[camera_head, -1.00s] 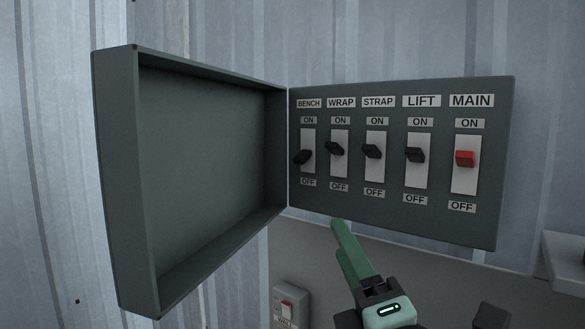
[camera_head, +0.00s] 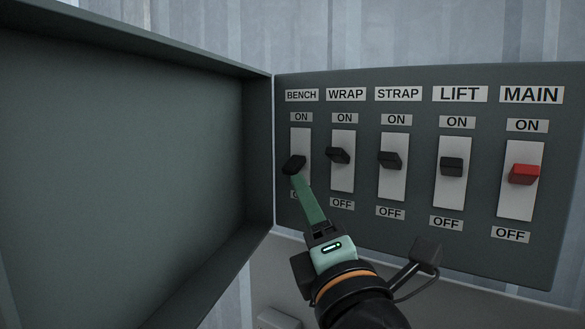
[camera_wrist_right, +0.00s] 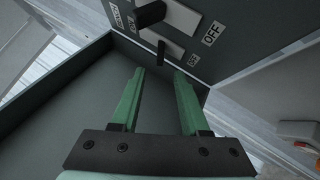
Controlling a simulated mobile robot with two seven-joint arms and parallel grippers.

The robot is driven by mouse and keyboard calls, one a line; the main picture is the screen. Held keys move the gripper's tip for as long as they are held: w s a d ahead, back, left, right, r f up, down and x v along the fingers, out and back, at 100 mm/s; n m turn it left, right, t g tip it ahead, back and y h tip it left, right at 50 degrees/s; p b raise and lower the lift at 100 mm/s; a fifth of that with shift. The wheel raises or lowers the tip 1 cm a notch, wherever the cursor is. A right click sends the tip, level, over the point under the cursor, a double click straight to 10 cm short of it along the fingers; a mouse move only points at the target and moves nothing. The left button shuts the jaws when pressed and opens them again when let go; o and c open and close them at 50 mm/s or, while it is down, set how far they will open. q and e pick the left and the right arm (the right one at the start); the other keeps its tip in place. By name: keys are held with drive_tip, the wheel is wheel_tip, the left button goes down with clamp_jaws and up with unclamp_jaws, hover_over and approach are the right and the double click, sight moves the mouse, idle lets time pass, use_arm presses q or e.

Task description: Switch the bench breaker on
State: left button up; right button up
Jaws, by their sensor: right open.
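The bench breaker lever (camera_head: 293,164) is a black toggle on a white plate, leftmost in the row under the BENCH label. It sits lower, more towards OFF, than the wrap lever beside it. My right gripper (camera_head: 297,177) has its green fingers just below the bench lever, overlapping it in the head view and covering most of its OFF label. In the wrist view the right gripper (camera_wrist_right: 159,73) is open and empty, with the bench lever (camera_wrist_right: 161,49) just beyond and between the fingertips. Whether they touch is unclear. My left gripper is out of view.
The wrap (camera_head: 338,155), strap (camera_head: 390,160) and lift (camera_head: 452,167) levers and the red main lever (camera_head: 523,174) line up to the right. The open box door (camera_head: 120,170) stands close on the left, limiting room there. A grey wall box shows low down.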

sight(292, 174)
drive_tip(key=p+x, duration=0.1)
drive_tip(key=x, duration=0.6)
drive_tip(key=shift+c, duration=0.2)
clamp_jaws()
